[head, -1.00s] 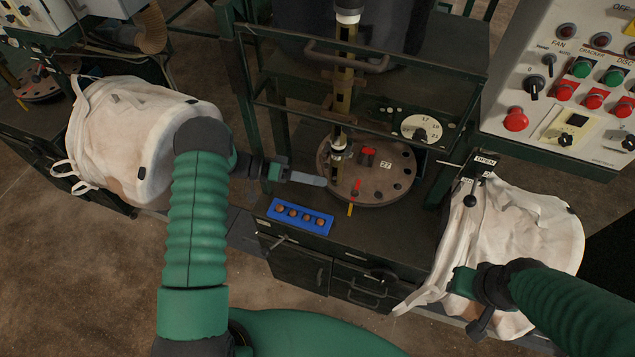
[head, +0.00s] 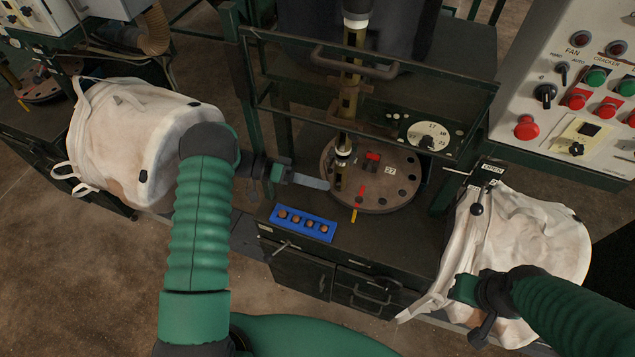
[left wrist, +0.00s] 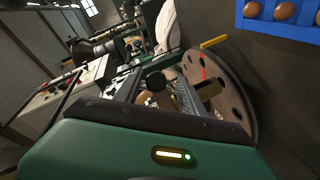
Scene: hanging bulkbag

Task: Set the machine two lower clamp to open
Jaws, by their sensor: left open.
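A lever with a black ball knob (head: 477,209) stands at the top of the right-hand white bag (head: 540,235), beside a black plate marked OPEN (head: 491,168). It may be the clamp; its machine number is not readable. My left gripper (head: 312,182) is open and empty, in front of the round disc marked 27 (head: 390,196), well left of the lever. Its spread fingers (left wrist: 152,88) also show in the left wrist view. My right gripper (head: 475,308) is in front of the right bag, below the lever; its fingertips are unclear.
A blue tray of several brown balls (head: 302,222) lies on the dark cabinet top. A control panel (head: 580,90) with buttons stands at the upper right. Green frame bars (head: 370,72) cross behind the disc. Another white bag (head: 125,150) hangs at left.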

